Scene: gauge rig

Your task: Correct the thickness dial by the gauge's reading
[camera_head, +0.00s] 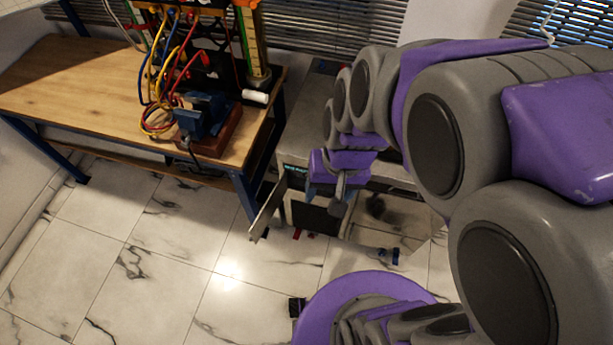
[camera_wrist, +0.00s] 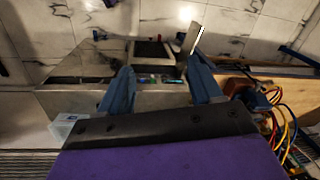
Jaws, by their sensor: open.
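A grey machine (camera_head: 303,135) stands to the right of the wooden bench, and its top and front also show in the wrist view (camera_wrist: 80,97). A small lit green-blue readout (camera_head: 296,170) sits on its front edge; the wrist view shows it between the fingers (camera_wrist: 150,81), too small to read. My gripper (camera_head: 337,200) hangs over the machine's front, open. In the wrist view, its two blue fingers (camera_wrist: 162,66) stand apart with nothing between them.
An open flap (camera_head: 268,212) sticks out at the machine's left; it also shows in the wrist view (camera_wrist: 195,38). The bench (camera_head: 75,85) holds a blue vise (camera_head: 203,115) and a rack with coloured cables (camera_head: 175,60).

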